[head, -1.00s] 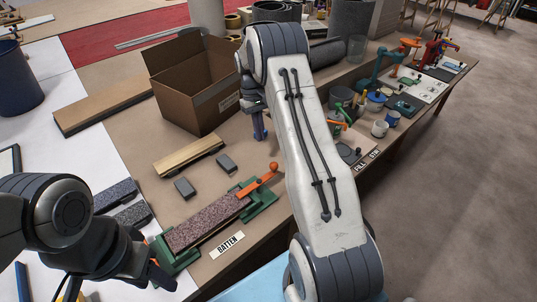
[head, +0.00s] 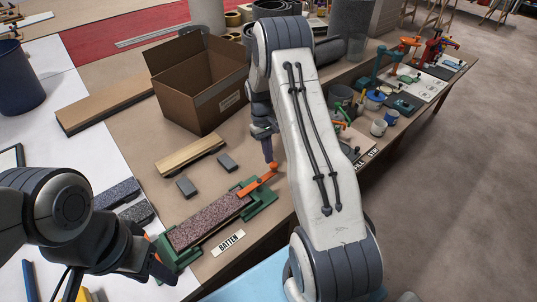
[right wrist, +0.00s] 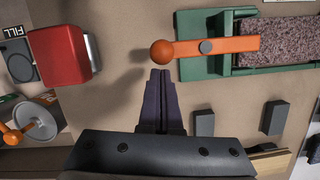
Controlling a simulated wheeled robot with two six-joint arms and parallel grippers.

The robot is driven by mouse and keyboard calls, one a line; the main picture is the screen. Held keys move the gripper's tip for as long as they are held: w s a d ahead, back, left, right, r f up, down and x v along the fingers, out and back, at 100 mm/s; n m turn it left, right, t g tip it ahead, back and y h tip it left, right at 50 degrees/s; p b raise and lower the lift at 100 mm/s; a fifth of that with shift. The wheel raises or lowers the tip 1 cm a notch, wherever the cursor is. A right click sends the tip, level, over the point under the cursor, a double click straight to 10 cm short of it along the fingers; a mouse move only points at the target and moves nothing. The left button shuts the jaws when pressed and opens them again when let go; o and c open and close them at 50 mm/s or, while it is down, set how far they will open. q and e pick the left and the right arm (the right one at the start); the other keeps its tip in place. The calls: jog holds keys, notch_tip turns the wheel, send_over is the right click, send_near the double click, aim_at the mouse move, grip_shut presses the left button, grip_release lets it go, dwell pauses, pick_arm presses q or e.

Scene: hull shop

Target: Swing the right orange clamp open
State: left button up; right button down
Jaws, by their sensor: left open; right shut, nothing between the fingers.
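The right orange clamp (head: 256,184) is a flat bar with a ball knob, set on the right green holder (head: 262,200). In the right wrist view the clamp (right wrist: 230,45) reaches over the end of the speckled batten (right wrist: 290,42). My right gripper (head: 267,158) is shut and empty, its tips just behind the knob. In the right wrist view its tips (right wrist: 162,74) sit right by the knob; I cannot tell if they touch. The speckled batten (head: 210,222) lies between two green holders. My left gripper (head: 160,268) is open beside the left holder (head: 180,258), partly hiding that end.
Two small grey blocks (head: 187,187) and a wooden strip (head: 190,156) lie behind the batten. An open cardboard box (head: 205,90) stands further back. Cups and tools (head: 380,120) crowd the right side. A BATTEN label (head: 228,242) lies in front.

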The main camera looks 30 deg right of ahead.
jog(key=shift+s+d+m, duration=0.3)
jog(key=shift+s+m, duration=0.15)
jog(key=shift+m, duration=0.35)
jog(key=s+a+m+t+y+p, duration=0.2)
jog(key=s+m, duration=0.8)
jog(key=m, duration=0.5)
jog(key=shift+a+t+y+p, duration=0.3)
jog(key=shift+t+p, duration=0.1)
jog(key=shift+a, duration=0.1)
dwell(0.4)
dwell(0.4)
